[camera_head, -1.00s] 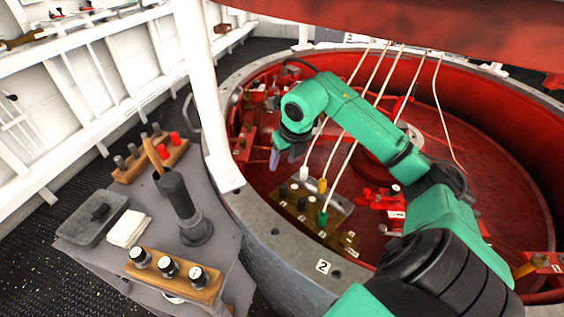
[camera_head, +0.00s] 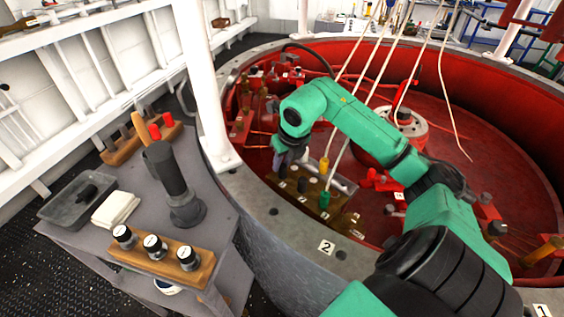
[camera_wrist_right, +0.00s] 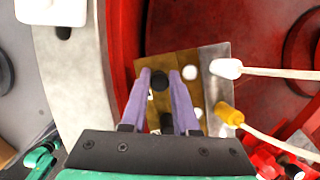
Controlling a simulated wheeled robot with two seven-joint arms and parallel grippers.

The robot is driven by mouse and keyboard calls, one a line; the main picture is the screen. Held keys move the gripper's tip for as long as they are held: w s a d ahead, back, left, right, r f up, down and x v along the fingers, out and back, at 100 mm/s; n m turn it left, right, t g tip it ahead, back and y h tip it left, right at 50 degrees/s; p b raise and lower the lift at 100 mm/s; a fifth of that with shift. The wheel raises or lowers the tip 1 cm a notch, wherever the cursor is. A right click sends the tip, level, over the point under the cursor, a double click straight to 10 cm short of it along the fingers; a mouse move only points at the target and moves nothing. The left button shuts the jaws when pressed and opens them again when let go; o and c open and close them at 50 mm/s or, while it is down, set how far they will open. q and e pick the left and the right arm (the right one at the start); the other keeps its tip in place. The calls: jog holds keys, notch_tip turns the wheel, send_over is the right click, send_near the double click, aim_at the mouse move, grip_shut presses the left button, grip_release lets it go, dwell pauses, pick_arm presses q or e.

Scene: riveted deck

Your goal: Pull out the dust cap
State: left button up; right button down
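A brown and grey connector panel (camera_head: 345,186) sits inside the red drum. It also shows in the wrist view (camera_wrist_right: 216,88). A round black cap (camera_wrist_right: 159,80) on the panel lies between the fingertips of my right gripper (camera_wrist_right: 160,74). Its two purple fingers are apart, one on each side of the cap, and I cannot tell whether they touch it. In the head view my right gripper (camera_head: 285,160) hangs over the panel's far left end and hides part of it. Another black cap (camera_head: 302,185) stands nearby. My left gripper is not in view.
A yellow plug (camera_head: 323,165), a green plug (camera_head: 324,200) and a white plug (camera_wrist_right: 228,68) sit at the panel with cables running up. The drum rim (camera_head: 275,212) is close to the gripper. A side table holds a capped wooden rack (camera_head: 170,262) and a dark cylinder (camera_head: 170,175).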

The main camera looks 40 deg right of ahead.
aim_at(282, 165)
jog(key=shift+r+p, duration=1.45)
jog(key=shift+r, duration=0.6)
